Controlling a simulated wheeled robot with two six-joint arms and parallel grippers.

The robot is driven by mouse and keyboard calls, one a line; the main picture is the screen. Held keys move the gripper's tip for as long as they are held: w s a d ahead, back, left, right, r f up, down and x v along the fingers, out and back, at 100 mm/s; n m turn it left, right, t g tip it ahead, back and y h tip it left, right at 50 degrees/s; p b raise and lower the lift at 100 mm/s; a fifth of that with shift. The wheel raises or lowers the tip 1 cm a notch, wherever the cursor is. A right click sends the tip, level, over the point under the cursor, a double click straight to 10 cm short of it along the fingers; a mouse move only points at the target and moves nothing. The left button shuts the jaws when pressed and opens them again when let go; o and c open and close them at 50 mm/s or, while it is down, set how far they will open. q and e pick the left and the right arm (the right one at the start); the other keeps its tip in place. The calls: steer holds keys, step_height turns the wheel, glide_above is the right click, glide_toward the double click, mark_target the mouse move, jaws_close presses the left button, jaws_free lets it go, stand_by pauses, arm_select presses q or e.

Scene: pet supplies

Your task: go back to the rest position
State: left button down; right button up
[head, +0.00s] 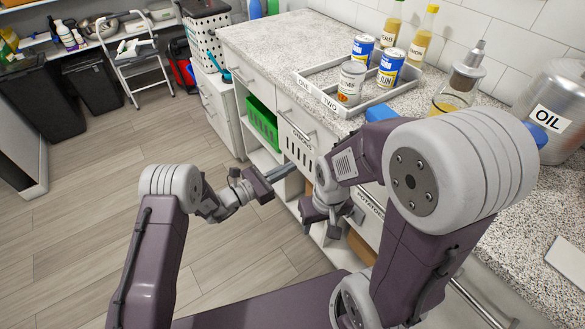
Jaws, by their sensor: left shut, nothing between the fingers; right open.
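My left arm comes in from the left, and its gripper (284,173) is shut and empty. It hangs over the floor in front of the cabinet, its fingers pointing toward the shelves. My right gripper (322,220) is lower and to the right, pointing down. It is open, with nothing seen between its fingers, in front of the lower cabinet. The two grippers are apart. My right forearm covers part of the counter edge and the cabinet front.
The granite counter (283,45) holds a grey divided tray (318,98) with several cans, bottles behind it, and a steel OIL container (557,107) at right. A green basket (263,124) sits on the cabinet shelf. A step stool (138,68) stands far left. The wooden floor (95,190) is clear at left.

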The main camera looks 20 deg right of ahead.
arm_select(q)
steer(key=v, duration=0.3)
steer(key=f+v, duration=0.1)
steer(key=v, duration=0.1)
steer(key=shift+w+a+p, duration=0.25)
steer(key=shift+w+p, duration=0.05)
steer(key=shift+w, duration=0.05)
arm_select(e)
steer(key=shift+w+d+r, duration=0.25)
steer(key=shift+w, duration=0.35)
